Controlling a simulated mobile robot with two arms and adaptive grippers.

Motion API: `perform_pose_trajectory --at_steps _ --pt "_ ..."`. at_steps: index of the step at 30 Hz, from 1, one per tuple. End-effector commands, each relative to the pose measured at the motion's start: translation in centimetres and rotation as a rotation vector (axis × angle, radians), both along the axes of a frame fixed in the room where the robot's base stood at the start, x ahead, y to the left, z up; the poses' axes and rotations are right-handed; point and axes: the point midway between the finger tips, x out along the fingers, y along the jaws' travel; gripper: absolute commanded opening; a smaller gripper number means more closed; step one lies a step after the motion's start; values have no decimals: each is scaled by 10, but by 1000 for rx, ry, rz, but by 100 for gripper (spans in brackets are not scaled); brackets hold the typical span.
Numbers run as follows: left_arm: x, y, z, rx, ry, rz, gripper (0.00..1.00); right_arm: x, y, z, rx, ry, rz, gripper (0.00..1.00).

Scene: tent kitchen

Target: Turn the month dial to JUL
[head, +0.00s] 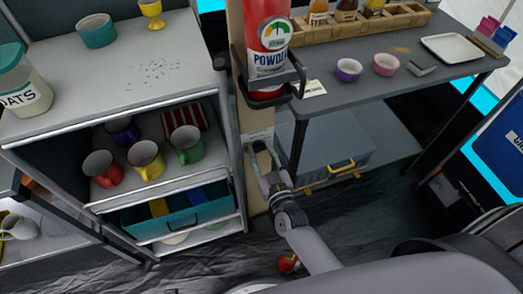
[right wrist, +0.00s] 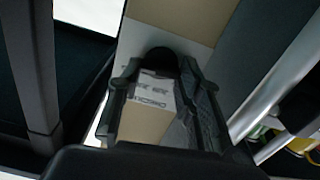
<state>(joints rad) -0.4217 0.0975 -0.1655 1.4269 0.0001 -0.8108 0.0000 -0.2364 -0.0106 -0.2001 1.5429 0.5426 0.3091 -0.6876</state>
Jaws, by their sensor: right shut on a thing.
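A white printed label (right wrist: 155,92) is on the tan wooden post (right wrist: 178,12) in the right wrist view; its small text is too blurred to read surely. A dark round knob (right wrist: 165,60), which looks like the month dial, sits at the label's edge. My right gripper (right wrist: 162,72) has its two black fingers on either side of this knob and is shut on it. In the head view my right gripper (head: 265,155) is at the post, just below the pale label (head: 257,136). Which month the dial points to cannot be read. My left gripper is not in view.
A red fire extinguisher (head: 268,50) hangs in a black bracket on the post above my right gripper. A shelf unit (head: 150,85) with mugs stands left. A grey table (head: 370,88) with bowls stands right, a grey box (head: 325,150) below it.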

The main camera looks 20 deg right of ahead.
Motion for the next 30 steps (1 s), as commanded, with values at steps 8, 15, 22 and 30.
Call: perform_pose_trajectory --at_steps 8,15,22,30 --pt "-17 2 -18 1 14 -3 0 0 -1 0 263 11 1 5" --pt "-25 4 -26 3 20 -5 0 0 -2 0 491 17 1 5" --pt "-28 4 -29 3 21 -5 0 0 -3 -1 693 25 1 5" --pt "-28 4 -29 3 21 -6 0 0 -4 -2 870 31 0 5"
